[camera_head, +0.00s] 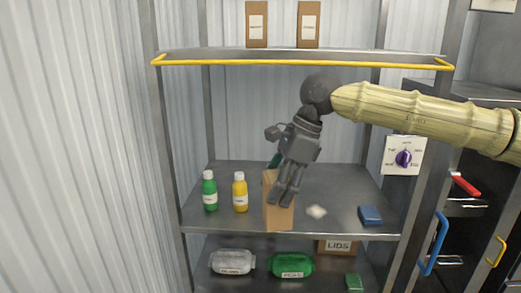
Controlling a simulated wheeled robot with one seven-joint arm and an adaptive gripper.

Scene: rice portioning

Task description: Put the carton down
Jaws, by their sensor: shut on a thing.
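The tan carton (272,213) is upright at the front of the middle metal shelf (340,205), right of the yellow bottle. My gripper (283,201) comes down over the carton from above and is shut on it. The fingers cover the carton's right side. The carton's base shows close to the shelf's front edge; I cannot tell whether it touches the shelf. A small dark green thing shows behind the carton's top.
A green bottle (209,191) and a yellow bottle (240,192) stand left of the carton. A small white thing (317,211) and a blue block (370,215) lie to the right. A yellow rail (300,63) fronts the upper shelf. Bags and a LIDS box (337,246) sit below.

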